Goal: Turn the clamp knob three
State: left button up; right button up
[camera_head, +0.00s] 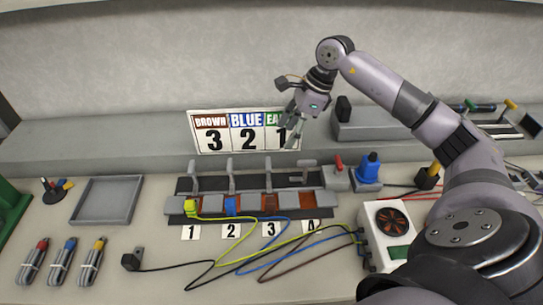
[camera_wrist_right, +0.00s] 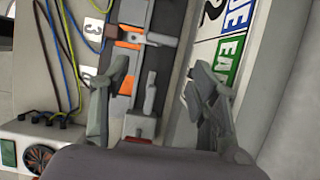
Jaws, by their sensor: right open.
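Clamp knob three (camera_head: 268,175) is an upright grey lever behind label 3 (camera_head: 271,229). In the right wrist view it appears to be the grey lever (camera_wrist_right: 147,37) pointing across the rail. Lever four (camera_head: 308,171) is turned differently, with its arm along the rail (camera_wrist_right: 150,92). A yellow plug (camera_head: 191,208) sits at position 1 and a blue plug (camera_head: 231,206) at position 2. My right gripper (camera_head: 291,127) is open and empty, above and behind the clamp row in front of the sign. Its fingers also show spread in the wrist view (camera_wrist_right: 156,72). My left gripper is out of view.
The number sign (camera_head: 240,132) stands behind the clamps. A red switch (camera_head: 338,161) and blue knob (camera_head: 371,168) stand right of them. A charger with a fan (camera_head: 396,223) and loose cables (camera_head: 240,262) lie in front. An empty tray (camera_head: 106,200) is left.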

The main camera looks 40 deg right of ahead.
aim_at(270, 163)
jog(key=p+x, duration=0.2)
jog(key=x, duration=0.8)
jog(key=shift+w, duration=0.2)
jog(key=shift+w+a+f, duration=0.1)
jog(key=shift+w+f, duration=0.05)
jog(key=shift+f, duration=0.6)
jog(key=shift+c, duration=1)
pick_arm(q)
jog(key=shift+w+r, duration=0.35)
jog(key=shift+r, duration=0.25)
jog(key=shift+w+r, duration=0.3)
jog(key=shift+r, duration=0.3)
pick_arm(e)
jog(key=c, duration=0.7)
